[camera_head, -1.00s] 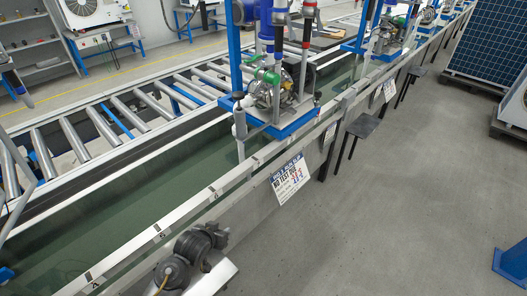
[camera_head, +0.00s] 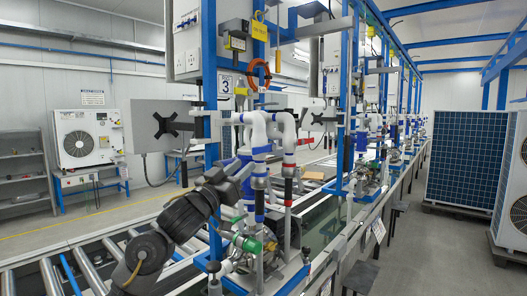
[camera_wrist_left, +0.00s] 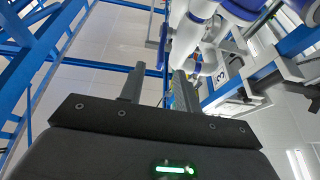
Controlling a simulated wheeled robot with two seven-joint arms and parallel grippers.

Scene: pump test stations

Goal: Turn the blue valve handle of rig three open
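Rig three carries a "3" sign (camera_head: 225,85) and white piping (camera_head: 258,130) with blue and red bands. My left gripper (camera_head: 240,176) is raised in front of this piping, just left of it. In the left wrist view the two fingers of my left gripper (camera_wrist_left: 158,78) stand apart with nothing held between them. A blue part (camera_wrist_left: 163,46) shows beyond the fingertips, beside a white pipe (camera_wrist_left: 188,38). I cannot tell whether it is the blue valve handle, or how it is turned. My right gripper is not in view.
A pump with a green part (camera_head: 246,243) stands low on the rig, right of my left forearm. A monitor (camera_head: 166,126) is mounted at the left. Rollers (camera_head: 90,262) run along the lower left.

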